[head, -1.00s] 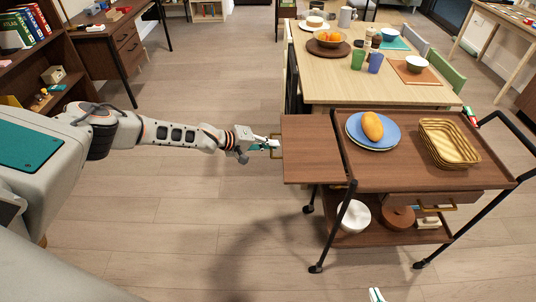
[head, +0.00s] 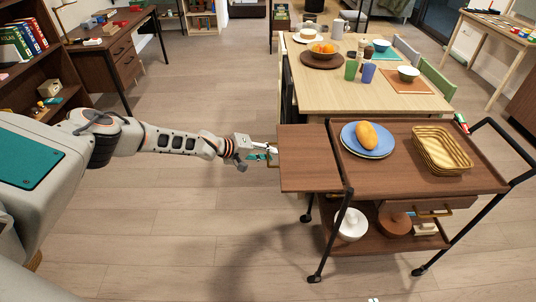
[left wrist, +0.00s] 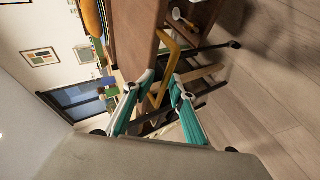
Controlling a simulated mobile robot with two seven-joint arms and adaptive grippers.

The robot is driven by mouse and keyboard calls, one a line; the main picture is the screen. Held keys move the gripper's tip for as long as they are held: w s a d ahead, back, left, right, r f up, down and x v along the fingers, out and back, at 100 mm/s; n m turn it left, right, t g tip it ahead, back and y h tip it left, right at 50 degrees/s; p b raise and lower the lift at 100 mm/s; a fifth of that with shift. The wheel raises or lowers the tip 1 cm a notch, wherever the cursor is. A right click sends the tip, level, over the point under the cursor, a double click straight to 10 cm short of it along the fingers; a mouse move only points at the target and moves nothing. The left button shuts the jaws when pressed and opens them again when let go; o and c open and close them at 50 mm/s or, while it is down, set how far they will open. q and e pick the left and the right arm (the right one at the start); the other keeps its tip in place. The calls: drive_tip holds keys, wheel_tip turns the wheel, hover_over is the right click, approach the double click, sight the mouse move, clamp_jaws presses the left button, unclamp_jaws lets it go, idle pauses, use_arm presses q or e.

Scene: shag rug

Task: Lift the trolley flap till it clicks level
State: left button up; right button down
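The trolley's brown wooden flap (head: 303,160) sticks out from the left end of the trolley top (head: 400,180) and looks about level with it; a small tilt is hard to judge. A brass loop handle (head: 272,160) sits on its left edge. My left gripper (head: 264,154) is at this handle. In the left wrist view the handle (left wrist: 173,68) passes between the two teal-padded fingers (left wrist: 162,78), which look apart with room around the bar. Whether a pad touches it is unclear. Only a white tip of my right gripper (head: 374,299) shows at the bottom edge.
The trolley top holds a blue plate (head: 352,144) with a yellow-orange fruit (head: 366,134) and a woven basket (head: 440,150). A set dining table (head: 330,95) is behind. Floor left of the trolley is clear.

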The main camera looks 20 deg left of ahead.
use_arm(q)
drive_tip(key=v, duration=1.2)
idle(0.6)
